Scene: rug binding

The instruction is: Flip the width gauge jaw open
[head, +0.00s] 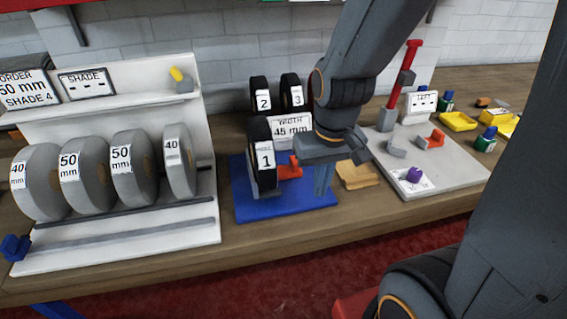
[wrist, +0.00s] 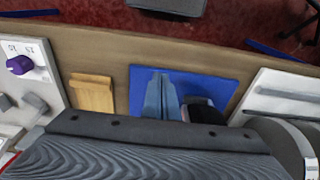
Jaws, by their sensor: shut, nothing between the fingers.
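The width gauge is a blue base plate (head: 255,208) on the bench, with a "WIDTH 45 mm" sign (head: 291,125) behind it. A small red part (head: 290,171), which looks like its jaw, sits on the plate, partly hidden by my gripper; whether it is open or closed I cannot tell. A black roll labelled 1 (head: 262,155) stands upright at the plate's left. My gripper (head: 322,182) is shut and empty, pointing down over the plate's right part, right of the red part. In the wrist view its fingers (wrist: 159,97) overlap the blue plate (wrist: 220,88), beside a dark roll (wrist: 203,110).
Rolls 2 (head: 261,95) and 3 (head: 292,92) stand behind the sign. A white rack (head: 120,246) with several grey rolls is left. A wooden block (head: 357,175) and a grey board (head: 440,178) with a purple knob (head: 414,174) are right. Front bench edge is clear.

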